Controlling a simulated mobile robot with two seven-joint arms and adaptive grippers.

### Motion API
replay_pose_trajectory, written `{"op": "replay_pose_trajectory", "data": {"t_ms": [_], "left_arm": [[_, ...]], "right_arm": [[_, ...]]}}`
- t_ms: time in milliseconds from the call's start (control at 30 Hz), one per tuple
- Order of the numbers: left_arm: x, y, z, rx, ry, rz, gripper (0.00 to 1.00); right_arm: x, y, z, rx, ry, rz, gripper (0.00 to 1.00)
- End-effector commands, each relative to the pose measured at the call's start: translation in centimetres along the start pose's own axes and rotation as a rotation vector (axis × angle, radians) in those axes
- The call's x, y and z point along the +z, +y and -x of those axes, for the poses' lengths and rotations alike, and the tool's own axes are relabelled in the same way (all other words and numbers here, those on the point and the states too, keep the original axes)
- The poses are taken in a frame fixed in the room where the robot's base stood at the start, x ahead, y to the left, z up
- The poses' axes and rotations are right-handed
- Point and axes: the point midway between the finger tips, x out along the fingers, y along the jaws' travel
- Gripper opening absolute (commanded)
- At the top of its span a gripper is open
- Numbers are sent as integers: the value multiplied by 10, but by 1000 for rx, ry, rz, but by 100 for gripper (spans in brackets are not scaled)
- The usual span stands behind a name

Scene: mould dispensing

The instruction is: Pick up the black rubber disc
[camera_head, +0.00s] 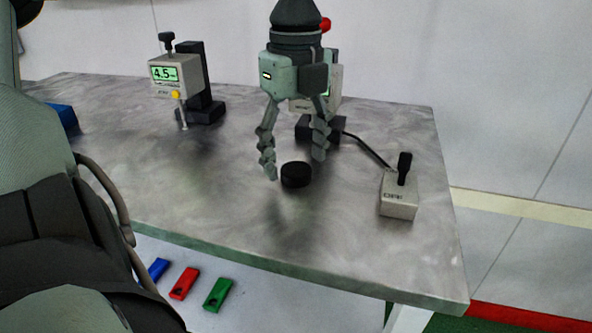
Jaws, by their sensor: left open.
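The black rubber disc (296,175) lies on the grey table in the middle of the camera_head view. My left gripper (294,165) hangs over it, pointing down, with its fingers spread apart. One finger is at the left of the disc and the other is to its right and a little further back. The gripper is open and empty. I cannot tell whether either finger touches the disc. My right gripper is not in view.
A gauge reading 4.5 (178,75) stands at the back left. A device behind my gripper is partly hidden; its cable runs to a switch box (399,195) on the right. Blue, red (184,283) and green blocks lie below the table's front edge.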

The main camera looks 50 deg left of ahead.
Motion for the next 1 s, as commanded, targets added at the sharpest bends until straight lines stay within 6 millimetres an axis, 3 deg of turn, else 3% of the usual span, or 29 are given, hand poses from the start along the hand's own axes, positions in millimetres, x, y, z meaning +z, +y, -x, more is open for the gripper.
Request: {"op": "replay_pose_trajectory", "data": {"t_ms": [100,367,800,1000], "left_arm": [[0,0,-13,0,1,1,67],[1,-1,-15,-2,-1,2,67],[1,-1,-15,-2,-1,2,15],[1,-1,-15,-2,-1,2,15]], "right_arm": [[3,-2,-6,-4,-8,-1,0],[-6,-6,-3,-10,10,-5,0],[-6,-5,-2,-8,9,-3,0],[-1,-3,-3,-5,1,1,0]]}}
